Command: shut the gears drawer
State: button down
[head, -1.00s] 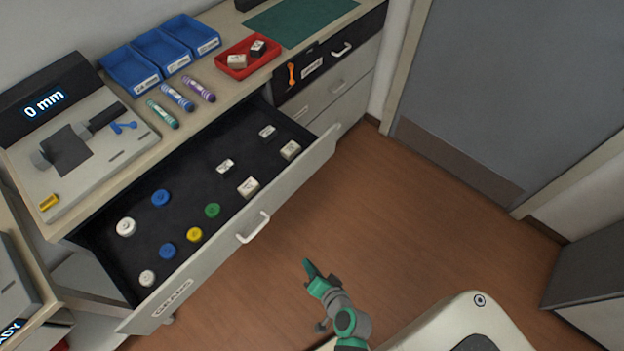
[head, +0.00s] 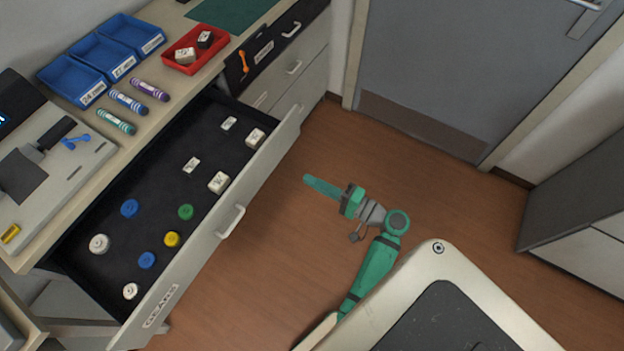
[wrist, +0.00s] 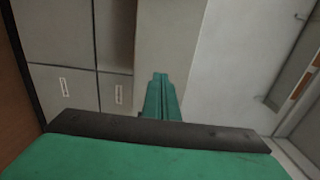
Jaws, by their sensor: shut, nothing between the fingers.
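The gears drawer (head: 205,262) is pulled far out of the cabinet, with a grey front, a "GEARS" label and a white bar handle (head: 231,222). Its dark inside holds several round coloured and white gears and several small white boxes. My gripper (head: 308,180) is shut and empty, apart from the drawer, to the right of the handle over the floor. In the wrist view its green fingers (wrist: 160,82) are together, pointing towards pale grey surfaces. I cannot tell which of these belongs to the drawer.
The counter carries blue bins (head: 105,55), marker-like cylinders (head: 127,103), a red tray (head: 196,50) and a device with a display at left. Wooden floor (head: 290,240) is clear between drawer and my base.

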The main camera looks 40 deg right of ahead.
aim_at(272, 160)
jog(key=x, duration=1.1)
jog(key=shift+w+f, duration=0.1)
jog(key=shift+w, duration=0.05)
jog(key=shift+w, duration=0.1)
